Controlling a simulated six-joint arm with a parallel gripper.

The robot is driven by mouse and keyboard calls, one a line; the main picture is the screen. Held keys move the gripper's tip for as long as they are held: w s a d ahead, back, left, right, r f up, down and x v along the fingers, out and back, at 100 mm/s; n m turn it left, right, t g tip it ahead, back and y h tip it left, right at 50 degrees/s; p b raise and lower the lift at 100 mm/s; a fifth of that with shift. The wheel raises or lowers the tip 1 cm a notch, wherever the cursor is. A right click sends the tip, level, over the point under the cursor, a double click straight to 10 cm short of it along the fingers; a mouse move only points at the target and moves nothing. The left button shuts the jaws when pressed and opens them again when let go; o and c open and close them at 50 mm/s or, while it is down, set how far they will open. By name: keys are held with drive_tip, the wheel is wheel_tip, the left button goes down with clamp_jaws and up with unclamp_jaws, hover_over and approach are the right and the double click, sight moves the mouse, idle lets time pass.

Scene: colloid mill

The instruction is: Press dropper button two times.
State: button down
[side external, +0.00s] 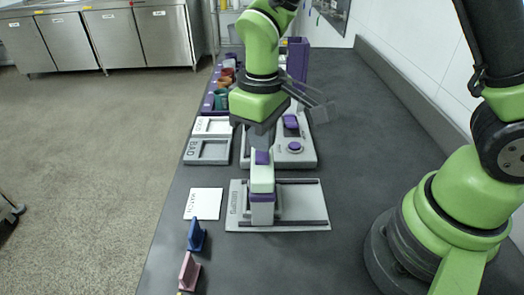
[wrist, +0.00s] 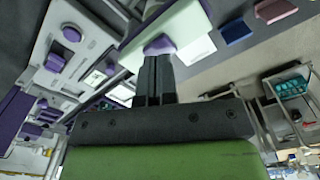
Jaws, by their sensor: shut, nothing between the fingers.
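The dropper (side external: 262,182) is a pale green and white upright block with a purple lower part, standing on a grey railed plate (side external: 310,206). Its purple button (side external: 262,157) is on top. My gripper (side external: 262,147) points down right over the button, with its fingers shut and empty. In the wrist view the dark fingertips of my gripper (wrist: 157,58) overlap the edge of the purple button (wrist: 158,44). They are at or very close to it; I cannot tell whether they touch or press it.
Behind the dropper stands a grey machine (side external: 311,158) with purple controls. A white card (side external: 203,203), a blue block (side external: 196,235) and a pink block (side external: 189,270) lie front left.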

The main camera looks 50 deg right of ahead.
sight(262, 155)
drive_tip(key=shift+r, duration=2.8)
drive_tip(key=shift+f, duration=2.5)
drive_tip(key=shift+f, duration=1.3)
drive_tip(key=shift+r, duration=3.8)
